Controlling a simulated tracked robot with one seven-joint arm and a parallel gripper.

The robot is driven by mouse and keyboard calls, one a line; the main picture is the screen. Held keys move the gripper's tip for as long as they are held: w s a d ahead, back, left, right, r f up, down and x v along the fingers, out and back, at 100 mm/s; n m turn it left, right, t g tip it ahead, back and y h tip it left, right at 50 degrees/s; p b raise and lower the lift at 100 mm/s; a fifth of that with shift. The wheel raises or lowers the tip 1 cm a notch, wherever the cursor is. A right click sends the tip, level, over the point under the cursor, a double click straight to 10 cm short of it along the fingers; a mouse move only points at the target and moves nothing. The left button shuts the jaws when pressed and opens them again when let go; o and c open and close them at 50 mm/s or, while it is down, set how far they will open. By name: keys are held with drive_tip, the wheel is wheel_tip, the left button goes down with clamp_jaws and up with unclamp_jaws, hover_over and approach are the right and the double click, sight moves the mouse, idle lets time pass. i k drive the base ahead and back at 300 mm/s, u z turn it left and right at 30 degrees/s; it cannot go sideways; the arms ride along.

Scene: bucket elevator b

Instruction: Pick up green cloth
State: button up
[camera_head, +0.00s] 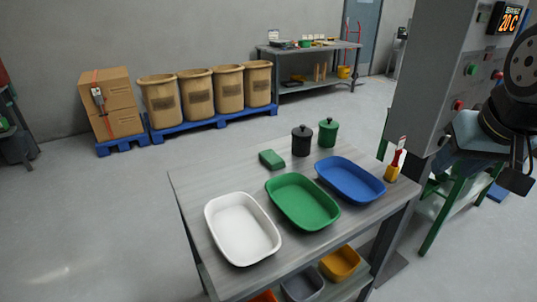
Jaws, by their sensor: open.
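A small green folded cloth (272,159) lies on the grey table (228,168) near its back edge. It sits behind the green tray, to the left of the black canister, with clear tabletop around it. Dark parts of my arm show at the right edge, far to the right of the cloth. I cannot make out the gripper's fingers there, and nothing of mine is near the cloth.
White (241,229), green (302,202) and blue (350,180) trays stand in a row on the table. A black canister (301,141) and a green canister (328,133) stand behind. A red-handled brush (394,166) is at right. A grey machine column (428,75) rises beyond the table.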

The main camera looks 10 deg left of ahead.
sight(274, 161)
drive_tip(key=z, duration=0.45)
drive_tip(key=i, duration=1.05)
drive_tip(key=u, duration=0.5)
